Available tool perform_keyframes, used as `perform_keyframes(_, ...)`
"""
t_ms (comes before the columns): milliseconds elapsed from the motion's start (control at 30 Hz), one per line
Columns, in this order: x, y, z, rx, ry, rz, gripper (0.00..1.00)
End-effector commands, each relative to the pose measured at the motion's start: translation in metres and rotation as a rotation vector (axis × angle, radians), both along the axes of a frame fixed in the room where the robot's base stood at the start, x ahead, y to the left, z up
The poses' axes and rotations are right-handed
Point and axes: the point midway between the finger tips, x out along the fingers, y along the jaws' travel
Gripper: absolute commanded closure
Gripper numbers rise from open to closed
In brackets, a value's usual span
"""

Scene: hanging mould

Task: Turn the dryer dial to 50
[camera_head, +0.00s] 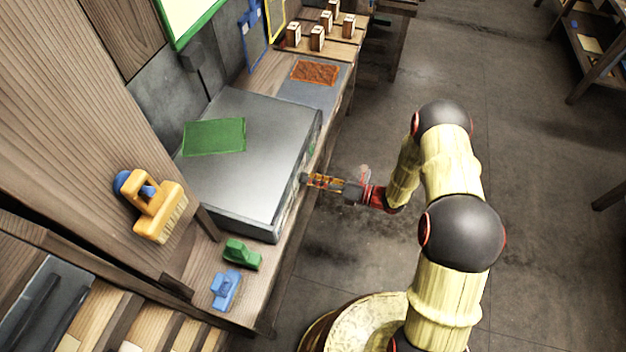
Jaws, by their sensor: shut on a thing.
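The dryer (243,183) is a large grey metal box on the wooden bench, with its front panel facing right and seen at a steep angle. My gripper (308,180) reaches in from the right, level with the front panel, and its fingertips are shut at the dial there. The dial is mostly hidden by the fingers and the angle. I cannot read its marks or the value it points at.
A green sheet (214,136) lies on top of the dryer. A green block (242,254) and a blue block (225,290) sit on the bench at the near end. A yellow brush (157,206) hangs at the left. Open floor lies to the right.

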Motion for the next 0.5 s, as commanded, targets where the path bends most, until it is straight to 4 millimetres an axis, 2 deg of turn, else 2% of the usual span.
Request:
perform_keyframes(167,0.0008,-0.0006,-0.0002,-0.001,-0.001,-0.002,0.96)
perform_keyframes(200,0.0008,-0.0006,-0.0002,-0.002,-0.002,-0.002,0.69)
perform_keyframes(500,0.0004,-0.0003,-0.0001,-0.001,-0.002,-0.001,0.52)
